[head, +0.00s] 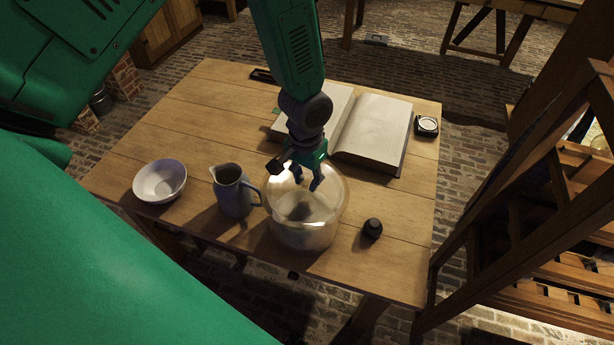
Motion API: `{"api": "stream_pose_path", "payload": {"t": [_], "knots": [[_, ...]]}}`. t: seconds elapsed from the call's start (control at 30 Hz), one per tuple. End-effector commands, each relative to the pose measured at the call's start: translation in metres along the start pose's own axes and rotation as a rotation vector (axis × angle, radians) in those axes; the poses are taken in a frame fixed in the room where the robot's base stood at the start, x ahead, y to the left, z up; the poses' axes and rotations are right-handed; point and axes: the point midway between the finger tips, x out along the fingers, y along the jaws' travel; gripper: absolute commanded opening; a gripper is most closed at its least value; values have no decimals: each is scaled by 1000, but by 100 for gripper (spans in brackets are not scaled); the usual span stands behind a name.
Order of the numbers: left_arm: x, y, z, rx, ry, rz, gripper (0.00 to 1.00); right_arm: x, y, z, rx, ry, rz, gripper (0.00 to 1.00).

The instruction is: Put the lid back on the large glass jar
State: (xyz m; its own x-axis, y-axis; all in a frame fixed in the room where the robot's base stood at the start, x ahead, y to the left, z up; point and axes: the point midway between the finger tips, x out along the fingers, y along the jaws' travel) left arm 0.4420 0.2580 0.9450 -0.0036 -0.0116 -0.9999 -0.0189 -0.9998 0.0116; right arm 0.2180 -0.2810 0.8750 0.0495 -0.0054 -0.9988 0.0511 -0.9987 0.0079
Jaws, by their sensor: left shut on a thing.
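The large glass jar (304,236) stands upright near the front edge of the wooden table, with a dark patch showing through its clear wall. My left gripper (308,184) points down over the top of the jar. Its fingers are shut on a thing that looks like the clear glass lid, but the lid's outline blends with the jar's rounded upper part. I cannot tell whether the lid touches the rim. My right gripper is not in view.
A blue-grey jug (233,193) stands close left of the jar, with a white bowl (160,181) farther left. A small dark bottle (372,229) is to the right. An open book (371,130) lies behind, near a small square instrument (427,125). A wooden rack (560,215) stands right of the table (410,265).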

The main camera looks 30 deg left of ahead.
Motion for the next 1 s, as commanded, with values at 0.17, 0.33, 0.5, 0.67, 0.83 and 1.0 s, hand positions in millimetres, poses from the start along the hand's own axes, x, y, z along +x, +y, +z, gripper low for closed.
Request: {"api": "stream_pose_path", "payload": {"t": [0.17,0.33,0.5,0.67,0.83,1.0], "knots": [[-1,0,0,0,1,-1,0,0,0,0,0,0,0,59],[-1,1,0,0,1,-3,39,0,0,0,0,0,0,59],[-1,1,0,0,1,-2,46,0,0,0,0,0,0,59],[0,0,0,0,1,-2,46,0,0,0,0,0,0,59],[0,0,0,0,1,-2,46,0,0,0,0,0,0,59],[0,0,0,0,0,-2,67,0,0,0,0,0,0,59]]}}
